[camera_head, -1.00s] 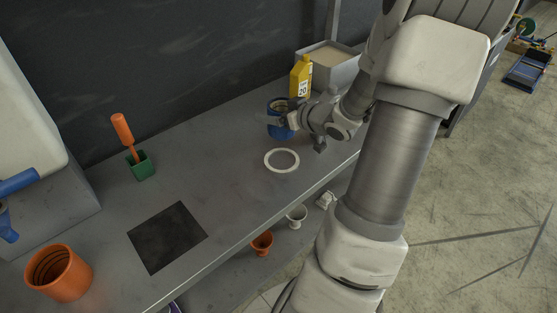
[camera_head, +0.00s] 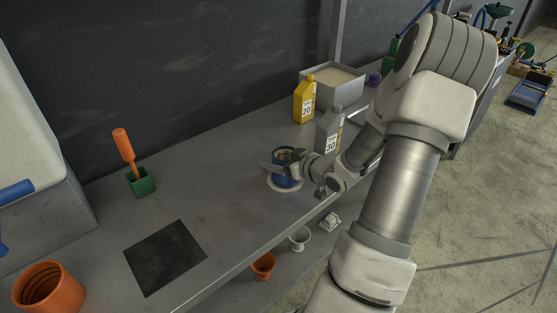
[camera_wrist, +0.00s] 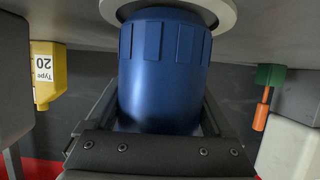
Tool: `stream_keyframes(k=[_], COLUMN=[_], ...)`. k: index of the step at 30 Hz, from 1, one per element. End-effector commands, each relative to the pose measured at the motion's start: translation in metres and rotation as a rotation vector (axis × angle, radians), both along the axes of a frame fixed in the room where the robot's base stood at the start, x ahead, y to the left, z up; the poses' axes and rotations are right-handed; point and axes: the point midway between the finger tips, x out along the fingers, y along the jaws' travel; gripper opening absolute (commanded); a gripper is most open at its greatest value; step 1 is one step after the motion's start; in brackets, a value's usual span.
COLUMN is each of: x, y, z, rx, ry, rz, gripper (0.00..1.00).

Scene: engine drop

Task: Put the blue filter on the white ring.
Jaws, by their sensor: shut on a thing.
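The blue filter (camera_head: 287,171) is a short blue cylinder with an open-looking top, over the white ring (camera_head: 272,184) on the grey bench. My gripper (camera_head: 283,168) is shut around the filter. In the wrist view the blue filter (camera_wrist: 165,75) is upside down in the picture, with my gripper's fingers (camera_wrist: 150,115) on both sides of it. The white ring (camera_wrist: 228,12) shows around the filter's bench-side end. I cannot tell whether the filter touches the ring or is just above it. My gripper hides part of the ring in the head view.
A yellow bottle (camera_head: 304,100) and a grey bottle (camera_head: 328,132) stand right of the filter, near a grey bin (camera_head: 333,92). The bench between is clear.

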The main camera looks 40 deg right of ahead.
Motion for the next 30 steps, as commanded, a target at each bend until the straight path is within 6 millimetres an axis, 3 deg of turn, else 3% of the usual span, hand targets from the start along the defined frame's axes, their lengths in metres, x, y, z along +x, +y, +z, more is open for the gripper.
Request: stream_keyframes(k=[4, 5, 6, 17, 30], x=[0.000, 0.000, 0.000, -0.002, -0.083], y=[0.000, 0.000, 0.000, -0.001, -0.008], z=[-0.004, -0.004, -0.003, 0.003, 0.036], rx=[0.000, 0.000, 0.000, -0.001, -0.001], ry=[-0.001, 0.000, 0.000, 0.001, 0.002], rz=[0.000, 0.000, 0.000, -0.002, -0.005], gripper=[0.09, 0.90, 0.97, 1.00, 1.00])
